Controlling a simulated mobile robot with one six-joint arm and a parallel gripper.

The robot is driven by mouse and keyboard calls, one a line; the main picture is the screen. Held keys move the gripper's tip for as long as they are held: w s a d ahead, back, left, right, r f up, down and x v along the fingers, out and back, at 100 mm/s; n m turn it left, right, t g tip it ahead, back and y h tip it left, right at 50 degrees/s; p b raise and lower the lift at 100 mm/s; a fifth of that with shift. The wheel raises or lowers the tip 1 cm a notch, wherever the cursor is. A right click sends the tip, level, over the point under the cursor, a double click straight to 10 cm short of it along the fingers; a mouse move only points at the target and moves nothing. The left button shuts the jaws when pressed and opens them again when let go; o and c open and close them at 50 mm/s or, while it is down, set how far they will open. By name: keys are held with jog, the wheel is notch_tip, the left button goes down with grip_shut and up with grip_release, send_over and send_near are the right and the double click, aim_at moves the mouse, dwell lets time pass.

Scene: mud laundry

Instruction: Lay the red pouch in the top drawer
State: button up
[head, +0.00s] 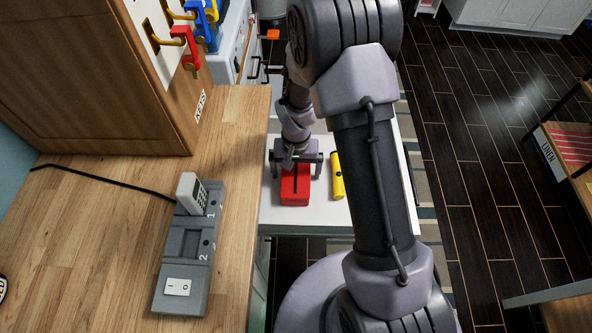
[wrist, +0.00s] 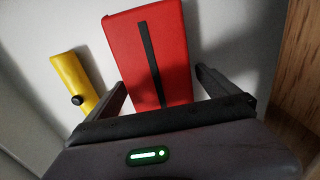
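The red pouch (head: 295,190) is a flat red block with a dark strip along its middle. It lies on a white surface (head: 385,190) beyond the wooden counter, and it also shows in the wrist view (wrist: 176,40). My gripper (head: 297,168) is over the far end of the pouch. In the wrist view its two fingers (wrist: 165,84) are spread, one on each side of the pouch's near end, with gaps visible. I cannot make out an open top drawer.
The wooden counter (head: 105,220) holds a grey holder (head: 184,270) with a white handset (head: 193,193). A key board (head: 165,40) hangs on the wooden cabinet.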

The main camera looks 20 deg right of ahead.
notch_tip(320, 180, up, 12)
jog(key=p, duration=0.5)
notch_tip(320, 180, up, 8)
jog(key=r+t, duration=0.1)
send_over(296, 169)
jog(key=s, duration=0.1)
jog(key=s+a+r+t+y, duration=0.1)
jog(key=s+r+t, duration=0.1)
jog(key=s+r, duration=0.6)
jog(key=s+a+r+t+y, duration=0.1)
jog(key=s+a+r+t, duration=0.1)
jog(key=s+r, duration=0.6)
jog(key=shift+s+a+m+t, duration=0.3)
jog(key=shift+s+m+t, duration=0.1)
jog(key=shift+s, duration=0.6)
jog(key=shift+f, duration=0.15)
